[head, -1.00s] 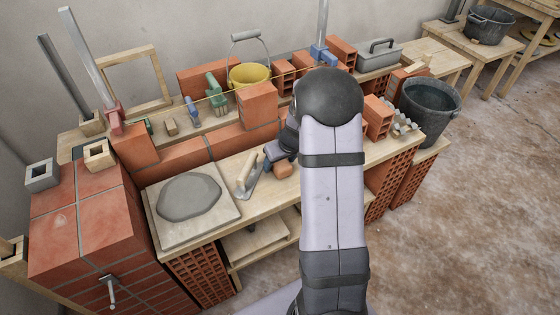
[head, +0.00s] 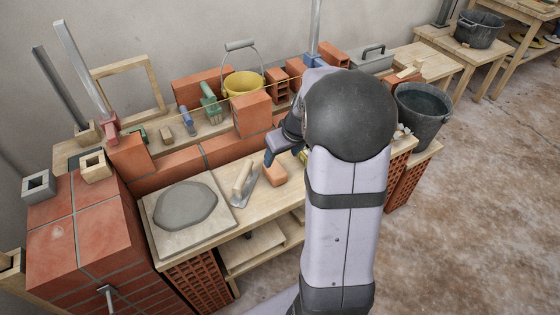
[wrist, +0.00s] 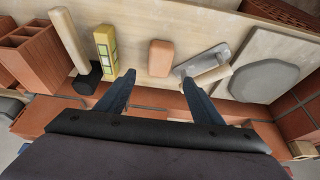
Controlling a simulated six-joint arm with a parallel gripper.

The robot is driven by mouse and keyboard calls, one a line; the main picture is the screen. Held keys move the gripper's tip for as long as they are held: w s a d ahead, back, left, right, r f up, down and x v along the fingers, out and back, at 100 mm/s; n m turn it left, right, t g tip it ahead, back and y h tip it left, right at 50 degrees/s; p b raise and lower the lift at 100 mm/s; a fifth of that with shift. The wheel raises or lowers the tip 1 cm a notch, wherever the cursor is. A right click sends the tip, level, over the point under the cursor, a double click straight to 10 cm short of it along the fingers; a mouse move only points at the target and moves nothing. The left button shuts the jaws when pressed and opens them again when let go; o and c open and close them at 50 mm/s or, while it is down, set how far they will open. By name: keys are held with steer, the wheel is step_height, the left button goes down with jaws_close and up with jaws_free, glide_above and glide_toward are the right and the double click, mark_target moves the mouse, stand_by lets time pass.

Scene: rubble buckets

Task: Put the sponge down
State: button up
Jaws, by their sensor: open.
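The sponge, an orange-brown rounded block (head: 275,173), lies flat on the wooden bench top just right of the trowel. In the wrist view the sponge (wrist: 160,58) shows whole, with nothing touching it. My gripper (wrist: 159,79) is open and empty, its two dark blue fingers spread wide and apart from the sponge. In the head view one finger of my gripper (head: 268,158) shows close behind the sponge; the rest is partly hidden by my arm.
A trowel (head: 243,182) and a board with grey mortar (head: 185,206) lie to the left. The wrist view shows a yellow level (wrist: 106,45) and a wooden-handled hammer (wrist: 70,40) beside the sponge. A low brick wall (head: 180,158) runs behind, with a yellow bucket (head: 243,84) beyond.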

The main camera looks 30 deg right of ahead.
steer(key=s+a+f+g, duration=0.2)
steer(key=s+a+g, duration=0.2)
steer(key=s+a, duration=1.2)
steer(key=s, duration=0.4)
steer(key=shift+a+f+g, duration=0.15)
steer(key=shift+a+g, duration=0.1)
steer(key=shift+g, duration=0.05)
step_height(320, 180, up, 21)
steer(key=p, duration=2.1)
step_height(320, 180, down, 35)
steer(key=b, duration=3.4)
steer(key=shift+b, duration=0.4)
steer(key=shift+o, duration=0.5)
